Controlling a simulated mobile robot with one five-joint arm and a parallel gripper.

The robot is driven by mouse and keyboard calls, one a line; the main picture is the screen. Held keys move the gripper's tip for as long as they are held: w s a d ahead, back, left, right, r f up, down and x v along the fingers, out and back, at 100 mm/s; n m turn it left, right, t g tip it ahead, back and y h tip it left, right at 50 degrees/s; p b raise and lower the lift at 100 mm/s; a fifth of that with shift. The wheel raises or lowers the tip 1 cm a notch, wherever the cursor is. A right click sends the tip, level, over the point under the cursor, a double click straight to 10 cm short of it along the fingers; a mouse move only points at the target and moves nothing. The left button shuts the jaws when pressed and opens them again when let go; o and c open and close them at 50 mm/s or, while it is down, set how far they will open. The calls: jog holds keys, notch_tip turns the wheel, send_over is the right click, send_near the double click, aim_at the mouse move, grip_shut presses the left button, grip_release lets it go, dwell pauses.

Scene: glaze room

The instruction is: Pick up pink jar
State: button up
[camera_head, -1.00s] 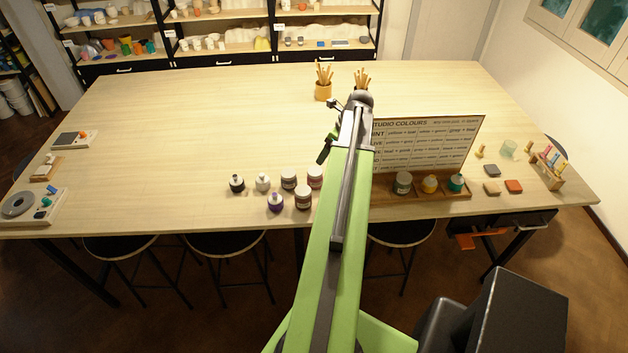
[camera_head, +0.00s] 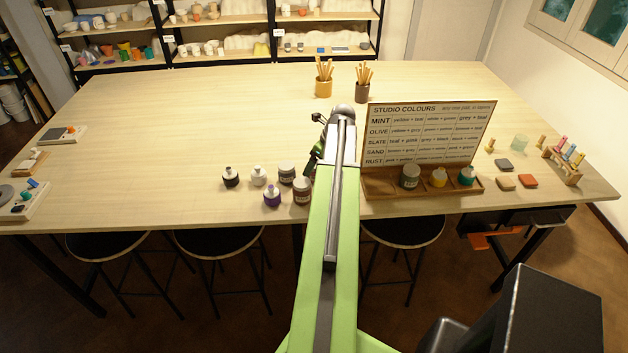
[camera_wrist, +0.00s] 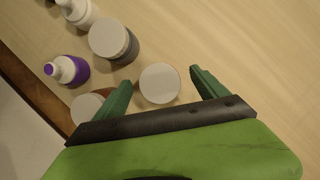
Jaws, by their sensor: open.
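A jar with a pale round lid (camera_wrist: 159,84) stands between my fingers in the wrist view; by its place among the others it is the pink jar. Only its lid shows from above, so its colour is hidden. In the head view it is hidden behind my arm. My gripper (camera_wrist: 161,78) is open, one finger on each side of the lid, with a gap visible at the right finger. It also shows in the head view (camera_head: 315,158), low over the table. I cannot tell whether a finger touches the jar.
Close left stand a grey-labelled jar (camera_head: 287,172), a dark red jar (camera_head: 302,191), a purple bottle (camera_head: 272,196), a white bottle (camera_head: 258,176) and a black bottle (camera_head: 230,177). Right is a colour chart (camera_head: 432,133) above a wooden tray (camera_head: 384,187) with jars. The table's left middle is clear.

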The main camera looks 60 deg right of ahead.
jog(key=b+x, duration=0.2)
jog(key=x, duration=0.2)
jog(key=shift+s, duration=0.1)
jog(key=shift+r, duration=0.2)
jog(key=shift+c, duration=0.2)
jog(key=c, duration=1.7)
